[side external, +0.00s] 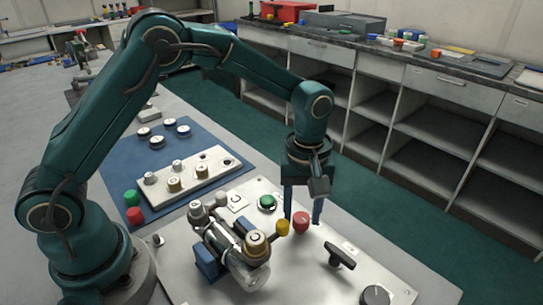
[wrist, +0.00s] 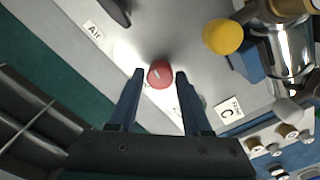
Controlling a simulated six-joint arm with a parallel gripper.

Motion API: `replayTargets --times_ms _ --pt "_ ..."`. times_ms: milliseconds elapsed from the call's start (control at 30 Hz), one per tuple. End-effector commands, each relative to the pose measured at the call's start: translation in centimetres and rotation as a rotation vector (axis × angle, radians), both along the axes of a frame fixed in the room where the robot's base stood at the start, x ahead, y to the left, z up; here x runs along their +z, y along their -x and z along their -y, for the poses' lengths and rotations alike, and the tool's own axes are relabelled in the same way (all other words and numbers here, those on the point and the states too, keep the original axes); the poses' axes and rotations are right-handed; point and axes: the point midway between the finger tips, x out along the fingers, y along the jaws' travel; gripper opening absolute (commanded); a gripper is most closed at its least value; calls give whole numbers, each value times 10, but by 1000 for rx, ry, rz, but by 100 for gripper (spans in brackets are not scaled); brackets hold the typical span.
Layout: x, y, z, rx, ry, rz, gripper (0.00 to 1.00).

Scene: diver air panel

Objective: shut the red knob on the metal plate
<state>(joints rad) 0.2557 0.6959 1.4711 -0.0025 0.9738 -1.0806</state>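The red knob (side external: 301,221) stands on the metal plate (side external: 300,270), close to a yellow knob and right of the green knob in the side view. In the wrist view the red knob (wrist: 160,74) shows a pale line on its top and lies between and just beyond my fingertips. My gripper (side external: 303,217) points down over the plate; in the wrist view (wrist: 160,72) its two blue fingers are open, one on each side of the red knob. A gap shows between knob and fingers, though I cannot tell the height exactly.
A yellow knob (side external: 283,228) on the brass and chrome valve assembly (side external: 245,250) stands close by. A green knob (side external: 267,202), a black lever (side external: 341,258) and a dark round knob (side external: 375,295) are also on the plate. A blue mat (side external: 205,137) with fittings lies behind.

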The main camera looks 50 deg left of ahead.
Motion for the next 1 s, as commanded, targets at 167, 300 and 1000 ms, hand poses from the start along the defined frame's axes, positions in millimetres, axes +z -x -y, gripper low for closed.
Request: replayTargets --times_ms 167,300,1000 --pt "0 0 0 0 1 1 0" --pt "1 0 0 -6 1 1 0" --pt "0 0 0 -460 -3 1 0"
